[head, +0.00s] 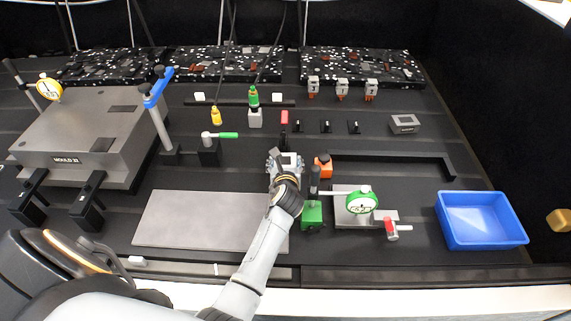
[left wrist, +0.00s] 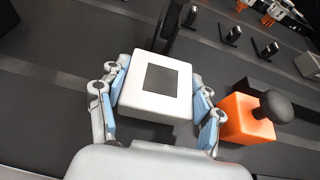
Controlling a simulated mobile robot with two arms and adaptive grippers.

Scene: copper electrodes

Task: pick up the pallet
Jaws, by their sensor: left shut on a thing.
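The pallet (left wrist: 158,87) shows in the left wrist view as a white square block with a dark grey square on its top. My left gripper (left wrist: 157,100) is shut on it, with fingers against its left and right sides. In the head view my left gripper (head: 286,163) is at the middle of the bench, and the pallet is mostly hidden between the fingers. I cannot tell whether the pallet touches the bench or is lifted. My right gripper is not in view.
An orange block with a black knob (left wrist: 248,118) stands close right of the gripper. A green-based stand (head: 312,214) and a dial gauge (head: 360,203) are nearer the front. A grey plate (head: 200,220) lies left, a blue bin (head: 480,220) right. A red-topped post (head: 284,118) stands behind.

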